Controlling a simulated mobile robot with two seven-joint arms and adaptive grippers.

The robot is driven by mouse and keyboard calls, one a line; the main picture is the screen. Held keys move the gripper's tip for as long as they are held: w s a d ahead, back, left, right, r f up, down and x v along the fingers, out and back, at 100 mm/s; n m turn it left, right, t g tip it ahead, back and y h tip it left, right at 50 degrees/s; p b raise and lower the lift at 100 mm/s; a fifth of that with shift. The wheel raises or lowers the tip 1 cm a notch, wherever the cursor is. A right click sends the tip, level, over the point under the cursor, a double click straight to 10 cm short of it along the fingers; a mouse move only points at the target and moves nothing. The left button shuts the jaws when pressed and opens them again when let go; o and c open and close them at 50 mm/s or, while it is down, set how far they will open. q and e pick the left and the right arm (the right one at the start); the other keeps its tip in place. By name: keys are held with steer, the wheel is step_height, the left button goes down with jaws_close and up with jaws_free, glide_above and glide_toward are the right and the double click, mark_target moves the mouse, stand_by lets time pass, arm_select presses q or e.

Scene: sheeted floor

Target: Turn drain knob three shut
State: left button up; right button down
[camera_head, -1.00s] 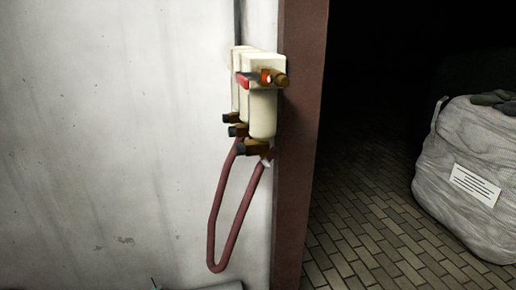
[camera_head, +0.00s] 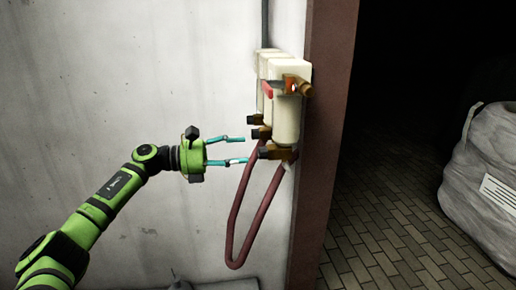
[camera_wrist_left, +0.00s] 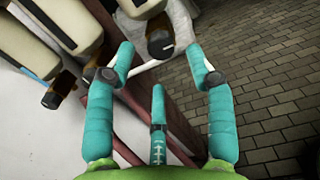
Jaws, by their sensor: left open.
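Several cream filter housings (camera_head: 287,115) hang in a row on the white wall beside the door frame. Three brass drain knobs with dark ends stick out below them: a far one (camera_head: 254,119), a middle one (camera_head: 261,133) and a near, lowest one (camera_head: 270,152). No number shows on them. My left gripper (camera_head: 246,150) is open and empty, just left of the near knob. In the left wrist view, a dark knob end (camera_wrist_left: 160,46) lies ahead between the spread teal fingertips (camera_wrist_left: 161,66); contact cannot be told. My right gripper is not in view.
A dark red hose (camera_head: 235,225) loops down below the housings. A brown door frame (camera_head: 322,180) stands close on their right. Beyond it are a tiled floor (camera_head: 375,215) and a grey sack (camera_head: 490,165). The wall at left is bare.

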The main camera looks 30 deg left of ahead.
mark_target(262, 153)
arm_select(q)
steer(key=p+x, duration=0.1)
steer(key=x, duration=0.3)
steer(key=shift+w+d, duration=0.1)
